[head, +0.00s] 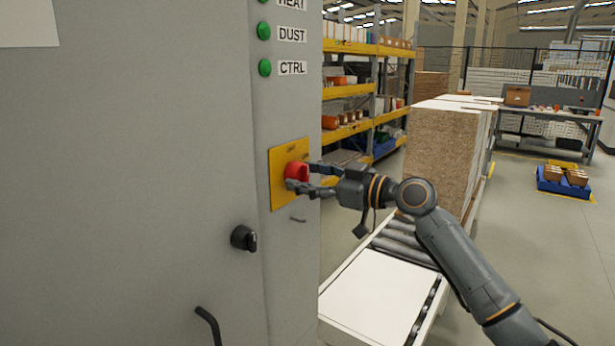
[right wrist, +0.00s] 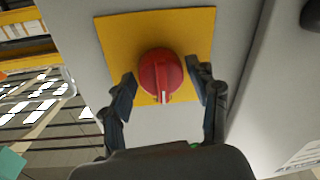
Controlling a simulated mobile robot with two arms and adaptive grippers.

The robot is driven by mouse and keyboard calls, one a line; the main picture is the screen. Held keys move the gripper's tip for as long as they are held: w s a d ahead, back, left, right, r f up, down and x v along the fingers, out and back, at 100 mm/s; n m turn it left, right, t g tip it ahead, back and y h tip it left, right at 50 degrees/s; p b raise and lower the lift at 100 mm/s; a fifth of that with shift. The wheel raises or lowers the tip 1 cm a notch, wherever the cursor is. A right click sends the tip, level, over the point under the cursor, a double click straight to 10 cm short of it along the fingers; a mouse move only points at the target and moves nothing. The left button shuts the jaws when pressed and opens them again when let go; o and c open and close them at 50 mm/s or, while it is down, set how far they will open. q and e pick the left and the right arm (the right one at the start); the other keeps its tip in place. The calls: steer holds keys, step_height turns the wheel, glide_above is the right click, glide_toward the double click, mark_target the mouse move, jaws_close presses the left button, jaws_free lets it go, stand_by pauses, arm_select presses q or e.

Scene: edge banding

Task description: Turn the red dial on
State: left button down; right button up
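The red dial (head: 296,172) sits on a yellow plate (head: 277,193) on the side of a grey cabinet. My right gripper (head: 303,177) is at the dial, its fingers reaching around it. In the right wrist view the red dial (right wrist: 160,75) lies between the two open fingers of my right gripper (right wrist: 162,88). Gaps show between the dial and both fingertips there. A white mark on the dial points to the bottom of that view. My left gripper is not in view.
The grey cabinet (head: 150,150) fills the left, with a black knob (head: 243,238) and a black handle (head: 208,325). Green lights (head: 264,67) sit above the plate. A roller conveyor (head: 400,245) with a white board (head: 370,300) and stacked boards (head: 440,150) stand right of the cabinet.

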steer(key=c, duration=0.7)
steer(key=m, duration=0.3)
steer(key=shift+m, duration=0.4)
steer(key=m+p, duration=0.1)
steer(key=m, duration=0.3)
steer(key=shift+m+t, duration=0.3)
steer(key=shift+m, duration=0.1)
steer(key=m+p, duration=0.2)
steer(key=m, duration=0.2)
steer(key=shift+a+r+m+p, duration=0.1)
steer(key=shift+r+m+p, duration=0.05)
steer(key=shift+m+p, duration=0.2)
steer(key=m+p, duration=0.2)
steer(key=m, duration=0.1)
steer(key=shift+s+m+t, duration=0.1)
steer(key=shift+m+t, duration=0.15)
steer(key=shift+t, duration=0.05)
steer(key=shift+m+p, duration=0.6)
steer(key=shift+m, duration=0.3)
steer(key=shift+f, duration=0.2)
